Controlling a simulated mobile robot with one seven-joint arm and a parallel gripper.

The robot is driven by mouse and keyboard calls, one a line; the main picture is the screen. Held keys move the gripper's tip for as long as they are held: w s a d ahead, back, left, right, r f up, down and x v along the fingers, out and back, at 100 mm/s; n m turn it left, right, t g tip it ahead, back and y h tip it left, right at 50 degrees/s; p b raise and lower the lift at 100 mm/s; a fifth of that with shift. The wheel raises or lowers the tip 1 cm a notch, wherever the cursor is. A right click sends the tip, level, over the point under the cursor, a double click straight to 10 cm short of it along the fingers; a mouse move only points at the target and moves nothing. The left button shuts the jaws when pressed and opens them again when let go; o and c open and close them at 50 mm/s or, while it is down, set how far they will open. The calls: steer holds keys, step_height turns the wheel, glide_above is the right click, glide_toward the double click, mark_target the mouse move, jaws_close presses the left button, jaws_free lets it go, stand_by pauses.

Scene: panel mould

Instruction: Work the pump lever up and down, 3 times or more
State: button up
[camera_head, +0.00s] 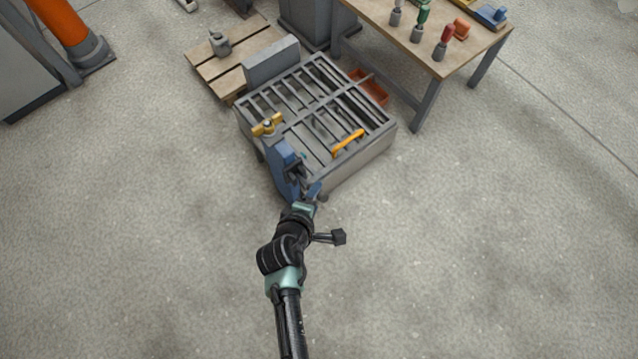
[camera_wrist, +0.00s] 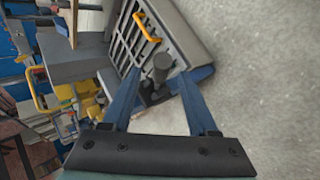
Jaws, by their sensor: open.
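The panel mould (camera_head: 378,137) is a low grey frame with a slatted top, and its side shows in the wrist view (camera_wrist: 183,32). A blue pump unit (camera_head: 281,160) with a yellow part on top (camera_head: 267,124) stands at its near left corner. In the wrist view, a dark grey lever end (camera_wrist: 161,66) rises between the two blue fingers of my gripper (camera_wrist: 159,78). The fingers are apart, one on each side of it; I cannot tell whether either touches it. In the head view my gripper (camera_head: 306,191) is just in front of the pump and hides the lever there.
A yellow-orange handle (camera_head: 348,142) lies across the mould's slats. A workbench (camera_head: 400,42) with tools stands at the back right, an orange bin (camera_head: 370,88) near it. A wooden pallet (camera_head: 207,71) is behind left. The floor in front is clear.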

steer(key=p+v, duration=0.1)
steer(key=v, duration=0.4)
steer(key=shift+s+r+p, duration=0.15)
steer(key=shift+r+p, duration=0.05)
steer(key=shift+p, duration=0.2)
